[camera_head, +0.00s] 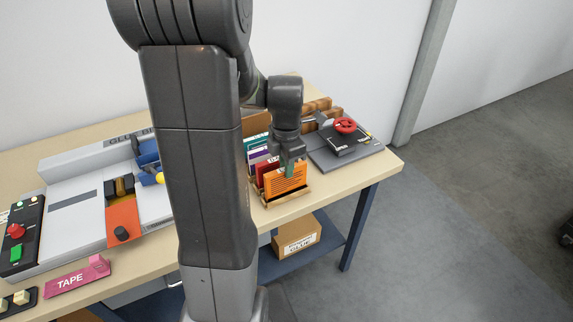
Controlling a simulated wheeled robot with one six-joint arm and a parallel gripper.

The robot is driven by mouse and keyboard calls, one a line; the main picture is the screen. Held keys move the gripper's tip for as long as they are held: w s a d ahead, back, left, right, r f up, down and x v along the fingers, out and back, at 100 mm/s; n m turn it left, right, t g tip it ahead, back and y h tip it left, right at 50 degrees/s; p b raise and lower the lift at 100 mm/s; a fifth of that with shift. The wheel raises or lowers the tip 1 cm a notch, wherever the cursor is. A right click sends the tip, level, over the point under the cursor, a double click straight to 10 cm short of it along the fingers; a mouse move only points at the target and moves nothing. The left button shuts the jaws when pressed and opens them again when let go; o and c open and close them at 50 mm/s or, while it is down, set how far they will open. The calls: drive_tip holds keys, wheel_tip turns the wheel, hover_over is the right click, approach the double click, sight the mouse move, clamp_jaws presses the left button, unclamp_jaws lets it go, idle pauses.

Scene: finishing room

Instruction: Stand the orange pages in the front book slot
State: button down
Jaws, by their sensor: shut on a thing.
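The orange pages (287,184) stand upright at the front of a wooden book rack (283,202), facing me. My gripper (290,164) is above them, pointing down, and is shut on their top edge. A small green part shows between the fingers and the orange pages. Behind them in the rack stand red pages (262,172), then purple (259,154) and teal ones further back. The bottom edge of the orange pages meets the rack's front lip, and I cannot tell whether it rests fully in the slot.
A grey press with a red handwheel (345,126) stands to the right of the rack. A grey glue machine (77,208), a control box with red and green buttons (17,238) and a pink tape block (78,276) are left. A cardboard box (297,236) sits on the lower shelf.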

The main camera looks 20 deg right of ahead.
drive_tip(key=shift+f+b, duration=0.45)
drive_tip(key=shift+f, duration=0.15)
drive_tip(key=c, duration=1.6)
unclamp_jaws()
drive_tip(key=shift+c, duration=0.2)
wheel_tip(320, 180, up, 11)
drive_tip(key=p, duration=0.8)
drive_tip(key=shift+p, duration=0.4)
drive_tip(key=shift+f, duration=0.1)
wheel_tip(320, 180, down, 9)
drive_tip(key=b, duration=0.7)
drive_tip(key=shift+r, duration=0.2)
